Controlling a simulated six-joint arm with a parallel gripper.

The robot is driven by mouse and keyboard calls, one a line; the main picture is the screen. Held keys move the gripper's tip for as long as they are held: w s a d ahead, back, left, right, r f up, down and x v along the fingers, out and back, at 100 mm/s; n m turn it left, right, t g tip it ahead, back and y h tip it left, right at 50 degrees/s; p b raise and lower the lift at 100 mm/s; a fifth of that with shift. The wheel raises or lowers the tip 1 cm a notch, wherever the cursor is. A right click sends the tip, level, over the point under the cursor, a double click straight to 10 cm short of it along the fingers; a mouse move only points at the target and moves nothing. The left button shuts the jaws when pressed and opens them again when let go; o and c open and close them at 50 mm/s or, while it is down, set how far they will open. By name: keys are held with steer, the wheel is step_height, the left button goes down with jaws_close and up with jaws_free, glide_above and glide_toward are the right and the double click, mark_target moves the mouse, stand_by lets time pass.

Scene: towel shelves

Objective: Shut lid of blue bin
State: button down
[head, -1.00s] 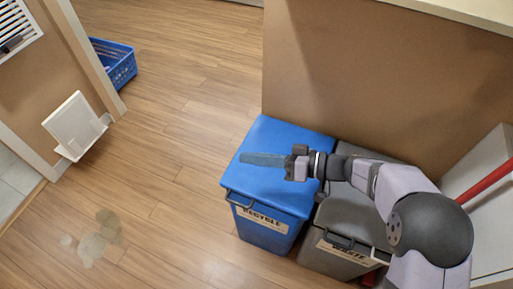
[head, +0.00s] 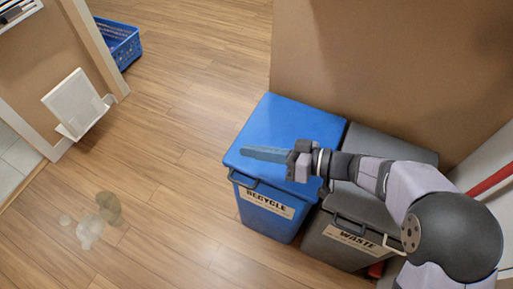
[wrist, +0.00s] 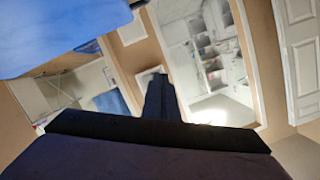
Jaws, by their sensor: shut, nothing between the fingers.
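The blue bin (head: 264,217), labelled RECYCLE, stands on the floor in the head view. Its blue lid (head: 270,122) lies flat across the top and looks shut, with a dark handle (head: 243,180) at the front edge. My gripper (head: 250,154) is shut and empty, pointing left over the lid. I cannot tell whether its fingers touch the lid. In the wrist view the shut fingers (wrist: 162,97) point away from me, and a blue surface, probably the bin (wrist: 60,35), fills the upper left corner.
A grey bin (head: 345,252) labelled WASTE stands against the right side of the blue bin. A brown wall (head: 390,85) rises behind both. A blue crate (head: 119,45) and a white panel (head: 78,103) are at the left. The floor has stains (head: 92,226) and is otherwise clear.

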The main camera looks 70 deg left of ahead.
steer(key=n+b, duration=0.2)
steer(key=b, duration=0.7)
glide_above(240, 182)
steer(key=w+d, duration=0.1)
steer(key=w, duration=0.2)
step_height(240, 182, down, 7)
steer(key=shift+n+t+y, duration=0.4)
steer(key=shift+n+t, duration=0.1)
steer(key=shift+n, duration=0.1)
steer(key=f+b, duration=0.1)
steer(key=b, duration=0.2)
steer(key=f+b, duration=0.2)
steer(key=b, duration=0.1)
steer(key=d+f+b, duration=0.1)
steer(key=f+b, duration=0.1)
steer(key=b, duration=0.1)
steer(key=shift+s+f+b, duration=0.2)
steer(key=shift+s+b, duration=0.15)
steer(key=shift+b, duration=0.05)
steer(key=shift+f, duration=0.1)
step_height(240, 182, up, 11)
steer(key=p, duration=0.2)
steer(key=shift+p, duration=0.3)
steer(key=shift+a, duration=0.1)
steer(key=shift+w, duration=0.1)
